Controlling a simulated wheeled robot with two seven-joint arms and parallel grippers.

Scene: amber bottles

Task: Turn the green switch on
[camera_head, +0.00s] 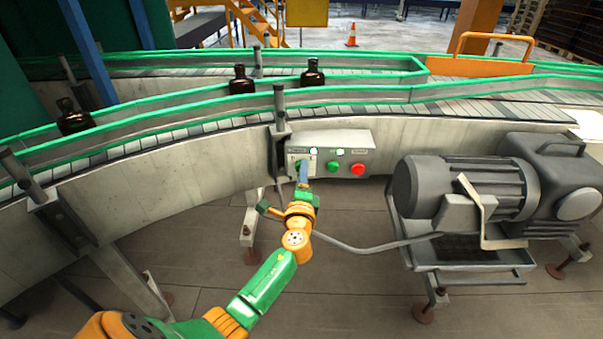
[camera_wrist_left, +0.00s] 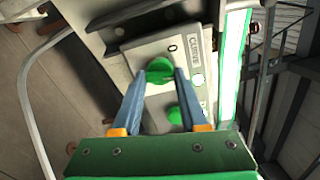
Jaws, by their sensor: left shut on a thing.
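The green switch (camera_wrist_left: 159,67) is a round green knob on a grey control box (camera_head: 362,136). In the wrist view it sits between the blue fingertips of my left gripper (camera_wrist_left: 164,76), which are shut on it. In the head view my left gripper (camera_head: 303,172) reaches up to the left end of the box, and its fingers partly hide the switch there. A green button (camera_head: 333,167) and a red button (camera_head: 358,169) are to the right on the same box. A green button also shows below the switch in the wrist view (camera_wrist_left: 175,115). My right gripper is not in view.
The box is fixed under a curved conveyor (camera_head: 140,180) with green rails. Several amber bottles (camera_head: 313,73) stand on the belt. A grey motor (camera_head: 465,190) on a stand is close to the right of my left arm. An orange cone (camera_head: 352,36) stands far behind.

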